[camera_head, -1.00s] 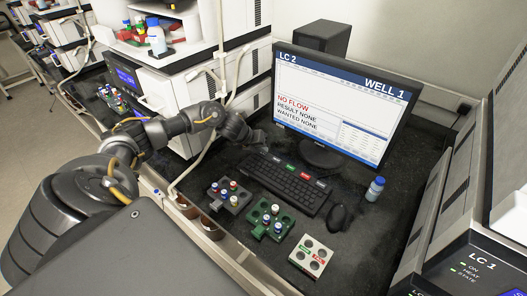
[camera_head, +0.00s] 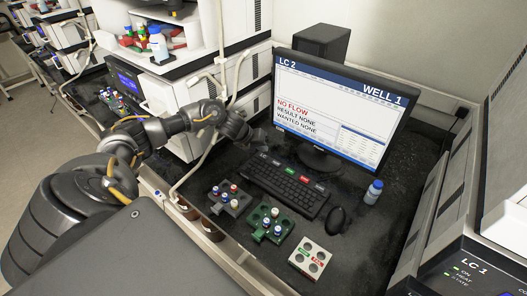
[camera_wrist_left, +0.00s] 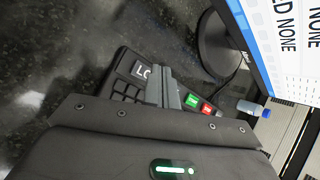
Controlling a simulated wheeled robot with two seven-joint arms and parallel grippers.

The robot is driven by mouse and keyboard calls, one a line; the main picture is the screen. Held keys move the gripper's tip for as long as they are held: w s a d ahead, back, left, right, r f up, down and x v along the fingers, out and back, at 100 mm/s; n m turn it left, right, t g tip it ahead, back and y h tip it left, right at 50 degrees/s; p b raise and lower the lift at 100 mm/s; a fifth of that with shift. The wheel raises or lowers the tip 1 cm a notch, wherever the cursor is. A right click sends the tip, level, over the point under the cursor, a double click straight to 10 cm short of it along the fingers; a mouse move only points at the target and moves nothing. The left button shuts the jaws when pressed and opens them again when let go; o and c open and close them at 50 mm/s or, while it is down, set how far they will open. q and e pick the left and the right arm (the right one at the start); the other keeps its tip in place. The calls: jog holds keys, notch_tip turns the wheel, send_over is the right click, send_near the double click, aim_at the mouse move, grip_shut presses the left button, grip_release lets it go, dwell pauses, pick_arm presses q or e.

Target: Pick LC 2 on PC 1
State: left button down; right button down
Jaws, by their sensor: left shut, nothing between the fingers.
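The PC monitor (camera_head: 335,115) shows "LC 2", "WELL 1", "NO FLOW", "RESULT NONE" and "WANTED NONE". The black keyboard (camera_head: 286,186) lies in front of it, with a dark "LC" key (camera_head: 264,155) at its far left end and green and red keys along its back row. My left gripper (camera_head: 260,141) is shut and empty, close to that end of the keyboard. In the left wrist view the shut fingers (camera_wrist_left: 168,92) point over the keyboard just right of the "LC" key (camera_wrist_left: 142,70). I cannot tell whether they touch it. My right gripper is not in view.
A mouse (camera_head: 336,219) and a blue-capped bottle (camera_head: 373,192) stand right of the keyboard. Vial racks, one dark (camera_head: 222,207) and one green (camera_head: 272,210), and a white block (camera_head: 309,258) are in front. A speaker (camera_head: 321,40) is behind the monitor.

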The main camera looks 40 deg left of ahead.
aim_at(262, 157)
pick_arm(q)
jog(key=shift+r+p, duration=1.35)
jog(key=shift+r, duration=0.8)
